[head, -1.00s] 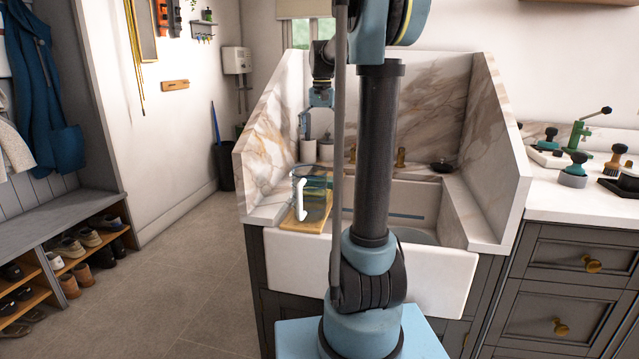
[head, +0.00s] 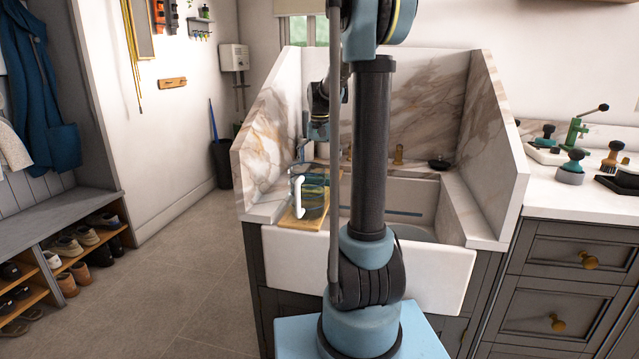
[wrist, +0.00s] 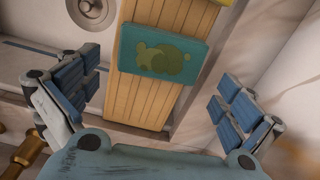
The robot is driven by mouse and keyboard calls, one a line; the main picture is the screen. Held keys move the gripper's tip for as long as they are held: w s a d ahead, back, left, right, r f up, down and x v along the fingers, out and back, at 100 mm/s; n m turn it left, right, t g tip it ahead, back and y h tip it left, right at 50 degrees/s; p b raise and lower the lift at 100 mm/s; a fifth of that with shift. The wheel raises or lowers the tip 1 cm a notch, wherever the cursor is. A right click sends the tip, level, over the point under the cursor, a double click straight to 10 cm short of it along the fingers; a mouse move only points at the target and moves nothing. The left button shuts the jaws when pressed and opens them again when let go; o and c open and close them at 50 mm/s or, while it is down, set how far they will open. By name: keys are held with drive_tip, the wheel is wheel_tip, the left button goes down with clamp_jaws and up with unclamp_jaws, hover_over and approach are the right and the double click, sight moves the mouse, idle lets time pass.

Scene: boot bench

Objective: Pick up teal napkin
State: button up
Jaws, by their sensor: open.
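The teal napkin (wrist: 165,53), with a green blob pattern, lies flat across a slatted wooden board (wrist: 140,101) in the wrist view. My gripper (wrist: 158,78) is open and empty, one blue-padded finger to the left and one to the right of the napkin. It is above the napkin, apart from it. In the head view my gripper (head: 307,152) hangs over the left side of the sink, partly hidden by my arm.
Marble splash walls (head: 268,150) enclose the white sink (head: 365,265). A brass tap (wrist: 28,150) and the drain (wrist: 92,10) show in the wrist view.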

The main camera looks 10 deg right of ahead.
drive_tip(key=shift+s+f, duration=0.2)
drive_tip(key=shift+f, duration=2.05)
drive_tip(key=shift+c, duration=0.2)
drive_tip(key=c, duration=0.7)
drive_tip(key=shift+o, duration=0.2)
drive_tip(key=shift+r, duration=0.1)
